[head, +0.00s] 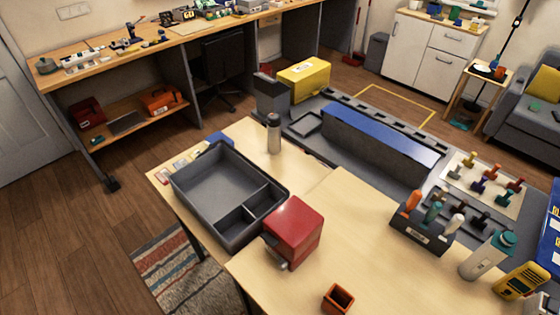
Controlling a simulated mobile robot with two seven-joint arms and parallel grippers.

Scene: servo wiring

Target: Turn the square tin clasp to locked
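A red square tin (299,222) stands upright on the light wood table, right of the grey tray's front corner. A small grey clasp (274,247) shows low on its left-facing side. The clasp is too small to tell whether it is locked. Neither of my grippers is in the head view, and nothing is seen touching the tin.
A grey divided tray (184,186) sits left of the tin, very close to it. A small orange-brown open box (338,299) stands in front. A grey bottle (274,134) stands behind. A tool holder (420,235) and a pale flask (484,260) are at right. Table between is clear.

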